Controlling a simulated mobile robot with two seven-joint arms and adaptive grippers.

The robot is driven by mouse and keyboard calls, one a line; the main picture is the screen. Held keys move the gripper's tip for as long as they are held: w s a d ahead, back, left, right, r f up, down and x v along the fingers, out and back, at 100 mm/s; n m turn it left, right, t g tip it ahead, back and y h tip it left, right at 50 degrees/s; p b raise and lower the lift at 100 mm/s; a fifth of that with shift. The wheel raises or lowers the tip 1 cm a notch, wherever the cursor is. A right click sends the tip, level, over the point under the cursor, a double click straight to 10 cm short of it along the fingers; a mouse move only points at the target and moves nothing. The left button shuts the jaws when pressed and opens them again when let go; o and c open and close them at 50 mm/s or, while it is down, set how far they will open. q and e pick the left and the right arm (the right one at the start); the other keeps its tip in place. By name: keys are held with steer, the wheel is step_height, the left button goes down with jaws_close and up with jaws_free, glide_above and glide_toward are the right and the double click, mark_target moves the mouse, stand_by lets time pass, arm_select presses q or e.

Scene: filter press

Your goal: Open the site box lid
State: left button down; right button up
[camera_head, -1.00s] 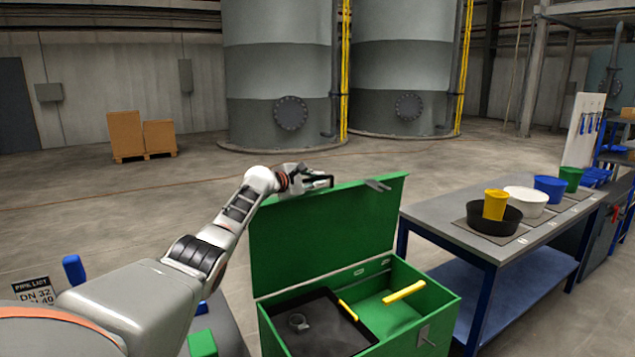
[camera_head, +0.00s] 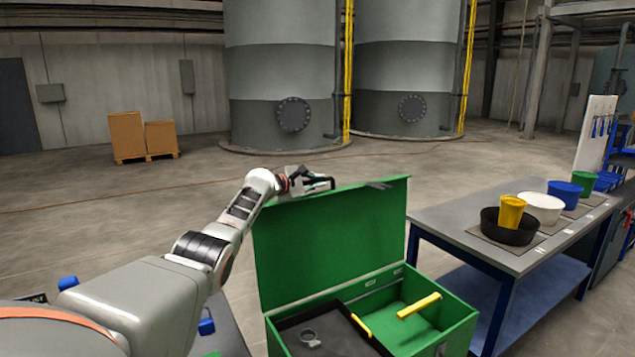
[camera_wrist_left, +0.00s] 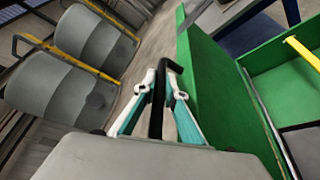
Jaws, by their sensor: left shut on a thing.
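The green site box (camera_head: 455,328) stands in front of me with its lid (camera_head: 325,240) raised about upright along the back edge. A grey latch (camera_head: 380,185) sits at the lid's top edge. My left gripper (camera_head: 322,183) is at the lid's top left. In the left wrist view its fingers (camera_wrist_left: 160,100) are closed around a black bar-shaped handle (camera_wrist_left: 157,95) beside the lid (camera_wrist_left: 205,85). How the handle joins the lid is hidden. My right gripper does not show.
Inside the box are a dark tray (camera_head: 325,335) with a grey ring-shaped part (camera_head: 310,338) and a yellow bar (camera_head: 420,305). A workbench (camera_head: 470,235) with a black pan (camera_head: 508,228) and several coloured containers stands close on the right. The floor behind the lid is clear.

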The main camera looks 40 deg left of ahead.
arm_select(q)
steer(key=c, duration=2.1)
jaws_free()
steer(key=shift+s+a, duration=0.2)
steer(key=shift+s, duration=0.15)
steer(key=shift+s+r, duration=0.15)
steer(key=shift+s, duration=0.45)
steer(key=shift+s+r, duration=0.35)
steer(key=shift+s, duration=1.3)
steer(key=shift+s+r, duration=0.3)
steer(key=shift+s, duration=1.3)
steer(key=shift+s+r, duration=0.35)
steer(key=shift+s, duration=1.3)
steer(key=shift+f, duration=0.1)
